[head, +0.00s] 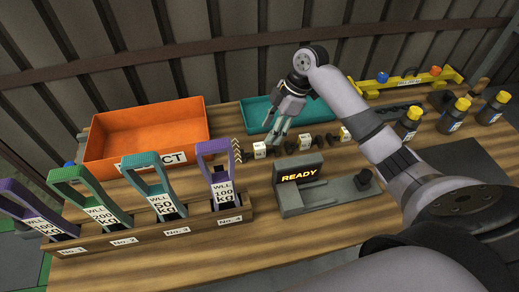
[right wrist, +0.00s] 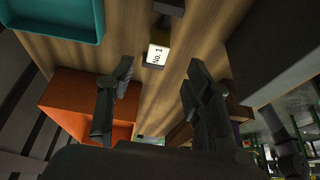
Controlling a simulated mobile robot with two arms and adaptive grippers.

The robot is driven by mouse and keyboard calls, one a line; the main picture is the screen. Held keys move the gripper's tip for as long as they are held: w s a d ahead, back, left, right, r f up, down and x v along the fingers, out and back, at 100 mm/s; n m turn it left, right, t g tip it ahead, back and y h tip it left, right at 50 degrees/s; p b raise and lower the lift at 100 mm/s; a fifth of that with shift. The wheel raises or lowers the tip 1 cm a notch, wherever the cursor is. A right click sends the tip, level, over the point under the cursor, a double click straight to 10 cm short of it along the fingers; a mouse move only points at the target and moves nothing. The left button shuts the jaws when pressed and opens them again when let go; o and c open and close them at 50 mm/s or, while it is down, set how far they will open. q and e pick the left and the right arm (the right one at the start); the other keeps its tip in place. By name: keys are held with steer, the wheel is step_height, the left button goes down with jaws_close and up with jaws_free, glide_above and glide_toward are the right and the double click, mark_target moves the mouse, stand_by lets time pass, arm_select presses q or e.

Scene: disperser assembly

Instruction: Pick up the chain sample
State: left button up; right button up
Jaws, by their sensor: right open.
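A row of small dark chain samples lies on the wooden table, among white tags; one dark sample (head: 281,150) lies right of the first tag (head: 259,149). The tag reads "No. 1" in the right wrist view (right wrist: 156,55). My right gripper (head: 274,133) hangs above this row, fingers pointing down, near the first tag. In the right wrist view its two fingers (right wrist: 160,68) are spread with nothing between them, and the tag shows beyond their tips. The samples are small and dark, so their links are hard to make out. My left gripper is not in view.
An orange bin (head: 150,113) and a teal tray (head: 256,101) stand behind. A wooden rack (head: 160,234) holds several coloured-handled WLL pieces at front left. A device reading "READY" (head: 299,175) stands close in front of the row. Yellow-capped bottles (head: 408,124) stand at right.

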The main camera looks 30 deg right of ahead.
mark_target(260, 145)
steer(key=x, duration=0.3)
steer(key=p+x, duration=0.2)
steer(key=x, duration=0.2)
steer(key=shift+w+a+f, duration=0.2)
steer(key=shift+a+f, duration=0.05)
steer(key=shift+f, duration=0.3)
steer(key=shift+c, duration=0.4)
jaws_close()
steer(key=shift+r, duration=0.1)
